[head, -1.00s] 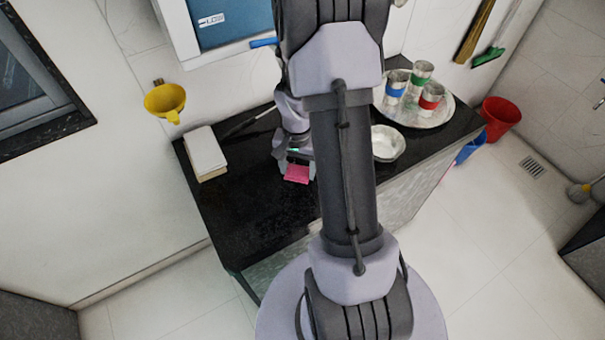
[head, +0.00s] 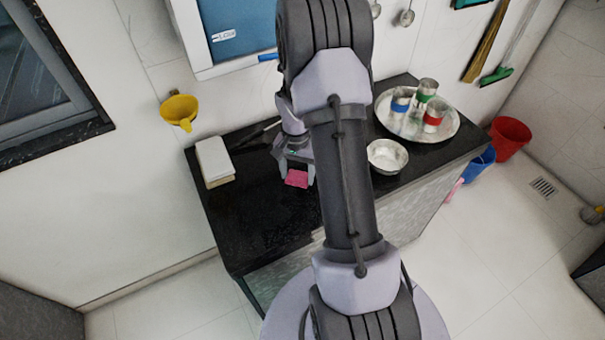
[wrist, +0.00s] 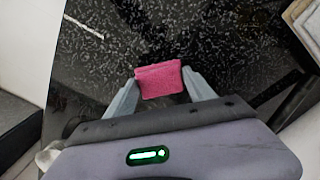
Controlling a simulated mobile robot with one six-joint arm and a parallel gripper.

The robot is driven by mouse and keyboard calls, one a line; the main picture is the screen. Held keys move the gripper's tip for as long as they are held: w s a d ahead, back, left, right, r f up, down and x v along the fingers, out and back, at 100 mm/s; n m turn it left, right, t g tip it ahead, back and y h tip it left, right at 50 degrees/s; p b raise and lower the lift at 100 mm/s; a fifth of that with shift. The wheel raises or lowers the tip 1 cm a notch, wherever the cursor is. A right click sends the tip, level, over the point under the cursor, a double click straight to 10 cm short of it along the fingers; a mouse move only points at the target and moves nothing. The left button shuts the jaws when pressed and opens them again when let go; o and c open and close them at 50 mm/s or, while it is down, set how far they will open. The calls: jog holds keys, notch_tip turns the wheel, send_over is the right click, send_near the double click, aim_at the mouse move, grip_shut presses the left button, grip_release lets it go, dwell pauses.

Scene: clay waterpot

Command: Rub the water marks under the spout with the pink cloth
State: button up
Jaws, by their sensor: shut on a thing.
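The pink cloth (head: 297,179) is a small folded piece between the fingertips of my gripper (head: 297,172), over the dark speckled counter (head: 245,215). In the wrist view the cloth (wrist: 159,80) sits between the two pale fingers of my gripper (wrist: 160,88), which are shut on it. I cannot tell whether the cloth touches the counter. No clay waterpot, spout or water marks show in either view; my arm hides part of the counter in the head view.
A steel bowl (head: 387,156) and a round tray (head: 448,130) with banded steel cups stand right of my arm. A yellow funnel-like thing (head: 179,110) is on the wall. The counter's front left is clear.

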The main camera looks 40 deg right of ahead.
jog(key=shift+w+d+r+b, duration=0.3)
jog(key=shift+w+d+r, duration=0.05)
jog(key=shift+w+r, duration=0.45)
jog(key=shift+s+f, duration=0.3)
jog(key=shift+s, duration=0.05)
jog(key=shift+s+a+f+b, duration=0.1)
jog(key=shift+s+a+b, duration=0.15)
jog(key=shift+s, duration=0.2)
jog(key=shift+s+a+f+b, duration=0.1)
jog(key=shift+s+a+b, duration=0.05)
jog(key=shift+s+b, duration=0.2)
jog(key=shift+s+a+f+b, duration=0.1)
jog(key=shift+s+a+b, duration=0.1)
jog(key=shift+s, duration=0.65)
jog(key=shift+s+a+f+b, duration=0.1)
jog(key=shift+s+a+b, duration=0.05)
jog(key=shift+s, duration=0.7)
jog(key=shift+s+a+f+b, duration=0.1)
jog(key=shift+s+a+b, duration=0.1)
jog(key=shift+s, duration=0.65)
notch_tip(320, 180, up, 6)
jog(key=p, duration=0.4)
jog(key=shift+p, duration=0.35)
